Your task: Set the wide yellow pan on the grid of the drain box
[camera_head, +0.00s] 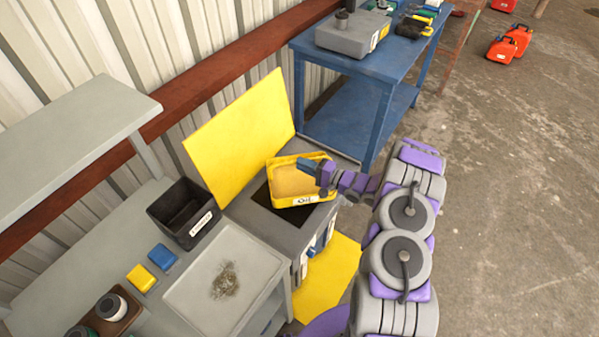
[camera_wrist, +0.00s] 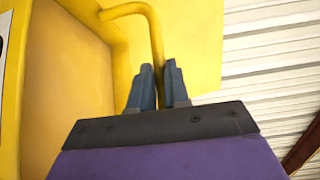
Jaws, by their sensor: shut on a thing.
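The wide yellow pan (camera_head: 271,182), with a tan inside and a label reading "Oil", is over the back right of the grey drain box. My gripper (camera_head: 310,166) is shut on the pan's right side. In the wrist view my gripper (camera_wrist: 159,88) has its two dark fingers closed around a thin yellow bar of the pan (camera_wrist: 117,45). The drain box (camera_head: 245,218) has a dark grid (camera_head: 262,197) in its top, partly hidden under the pan. I cannot tell whether the pan touches the box or hangs just above it.
A yellow panel (camera_head: 235,130) stands upright behind the box. A black bin (camera_head: 181,213), a grey tray (camera_head: 205,300) and blue and yellow blocks (camera_head: 162,256) are on the grey bench at left. A blue table (camera_head: 375,70) stands behind. Open floor (camera_head: 510,200) lies at right.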

